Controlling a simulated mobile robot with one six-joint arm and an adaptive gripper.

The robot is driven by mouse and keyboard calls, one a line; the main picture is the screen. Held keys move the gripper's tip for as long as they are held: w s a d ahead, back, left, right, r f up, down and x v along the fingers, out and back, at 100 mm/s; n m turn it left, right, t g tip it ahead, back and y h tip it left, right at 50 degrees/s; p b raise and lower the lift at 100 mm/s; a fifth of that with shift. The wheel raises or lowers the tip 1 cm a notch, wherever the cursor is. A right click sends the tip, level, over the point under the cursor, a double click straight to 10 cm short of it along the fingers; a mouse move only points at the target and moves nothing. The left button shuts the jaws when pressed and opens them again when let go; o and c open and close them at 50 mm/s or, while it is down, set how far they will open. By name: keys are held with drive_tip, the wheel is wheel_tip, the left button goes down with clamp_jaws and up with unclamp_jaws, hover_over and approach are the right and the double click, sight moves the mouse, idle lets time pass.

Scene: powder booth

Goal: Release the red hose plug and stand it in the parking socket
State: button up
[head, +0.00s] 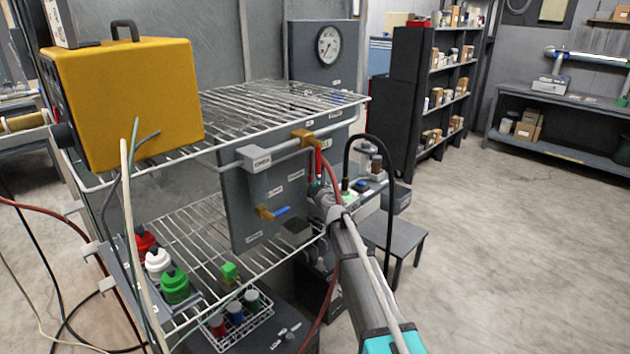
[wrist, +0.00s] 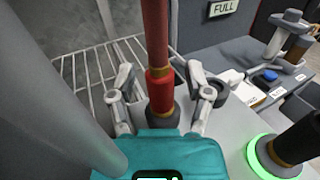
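The red hose plug (wrist: 159,92), a red sleeve with a dark lower end, stands between the two fingers of my gripper (wrist: 162,92) in the wrist view. The fingers are apart, with a gap visible on each side of the plug. The plug's foot is hidden behind my gripper's teal body, so I cannot tell what it stands in. In the head view my gripper (head: 322,197) is at the right side of the rack, near a red hose (head: 333,178). I cannot clearly make out the parking socket.
A dark plug (wrist: 296,145) stands in a green-lit ring (wrist: 262,163) at right; a black hose (head: 386,165) arches beside it. A knobbed fixture (wrist: 287,35) stands behind. The wire rack (head: 275,100) and grey valve panel (head: 285,195) are close left. The floor at right is clear.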

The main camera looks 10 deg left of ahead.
idle(0.3)
drive_tip(key=shift+v, duration=4.05)
drive_tip(key=shift+s+r, duration=0.1)
